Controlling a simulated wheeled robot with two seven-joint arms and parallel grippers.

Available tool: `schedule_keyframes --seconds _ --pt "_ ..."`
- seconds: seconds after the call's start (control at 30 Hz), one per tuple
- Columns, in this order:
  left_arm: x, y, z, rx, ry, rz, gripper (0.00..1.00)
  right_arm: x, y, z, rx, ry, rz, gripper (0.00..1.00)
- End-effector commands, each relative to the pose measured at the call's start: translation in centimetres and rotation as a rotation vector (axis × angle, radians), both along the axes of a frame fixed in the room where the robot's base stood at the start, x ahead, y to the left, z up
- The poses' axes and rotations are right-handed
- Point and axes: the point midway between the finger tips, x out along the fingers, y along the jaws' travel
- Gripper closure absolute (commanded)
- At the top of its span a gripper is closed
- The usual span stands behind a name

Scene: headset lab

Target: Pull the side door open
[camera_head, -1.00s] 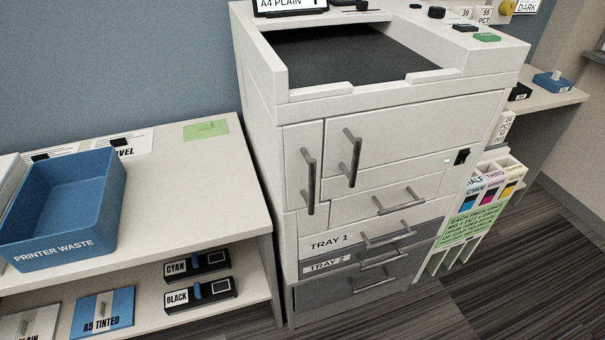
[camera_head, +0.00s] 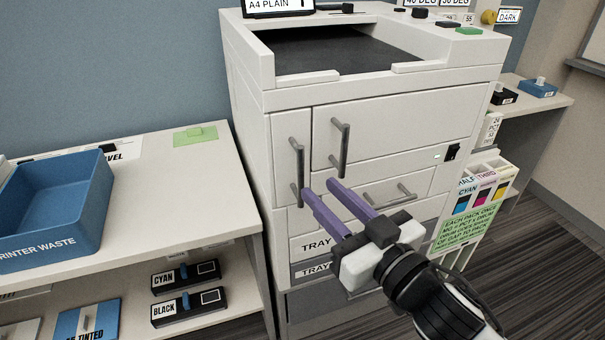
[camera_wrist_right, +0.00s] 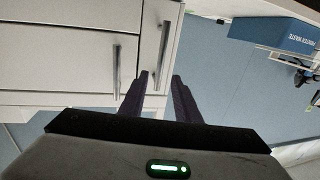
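The side door (camera_head: 284,128) is the narrow white panel at the left of the printer's front, and it looks closed. Its grey upright bar handle (camera_head: 297,165) also shows in the right wrist view (camera_wrist_right: 166,45). My right gripper (camera_head: 318,187) is open, with two purple fingers pointing up at the printer front. Its fingertips are near the lower end of that handle. In the right wrist view the handle's lower end appears between the fingertips (camera_wrist_right: 160,75); I cannot tell whether they touch it. My left gripper is not in view.
A wider door (camera_head: 400,125) with its own upright handle (camera_head: 340,147) is just right of the side door. Drawer handles (camera_head: 390,195) sit below, partly behind my right gripper. A shelf unit (camera_head: 185,220) with a blue waste bin (camera_head: 60,205) stands at the left.

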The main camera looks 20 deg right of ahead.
Motion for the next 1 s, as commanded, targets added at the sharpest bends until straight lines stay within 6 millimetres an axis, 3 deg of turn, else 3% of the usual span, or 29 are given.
schedule_keyframes --seconds 0.3,0.5,0.87,1.0 --pt "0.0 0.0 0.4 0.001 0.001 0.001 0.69 5.4 1.2 0.1 -0.001 -0.001 -0.001 0.7" --pt "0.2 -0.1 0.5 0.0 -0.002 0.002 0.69 7.6 1.7 0.0 0.0 0.001 -0.001 0.7" --pt "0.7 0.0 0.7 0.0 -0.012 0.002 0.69 8.2 2.0 -0.1 -0.001 0.003 0.0 0.7" --pt "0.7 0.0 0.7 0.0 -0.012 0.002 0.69 8.2 1.9 -0.1 -0.001 0.003 0.0 0.89"
